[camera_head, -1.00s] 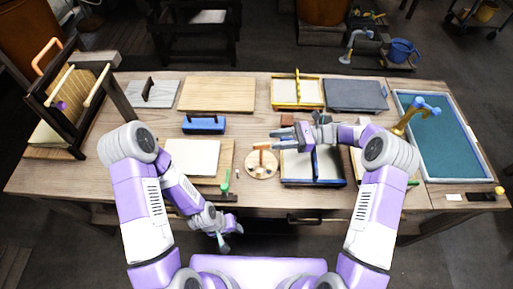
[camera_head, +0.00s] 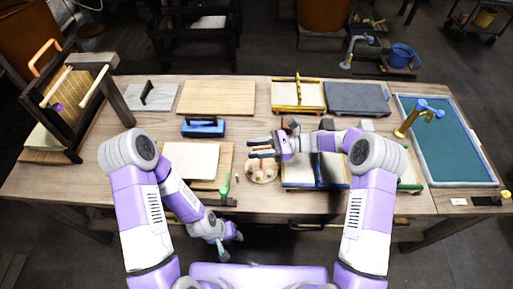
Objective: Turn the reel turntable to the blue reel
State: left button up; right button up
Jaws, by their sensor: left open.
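The reel turntable (camera_head: 262,174) is a small round pale-wood disc near the front middle of the table. Small pieces on it are partly covered by my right gripper, and I cannot make out a blue reel. My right gripper (camera_head: 262,149) points left over the turntable's far part; its fingers look apart. Its upright brown handle is hidden or lost behind the fingers. My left gripper (camera_head: 232,244) is open and empty, low in front of the table's front edge, apart from the turntable.
A blue-framed mould (camera_head: 300,184) lies just right of the turntable under my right arm. A white sheet on a board (camera_head: 226,160) and a green-topped clamp (camera_head: 225,186) stand to the left. A blue-handled block (camera_head: 203,127) sits behind.

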grip_shut()
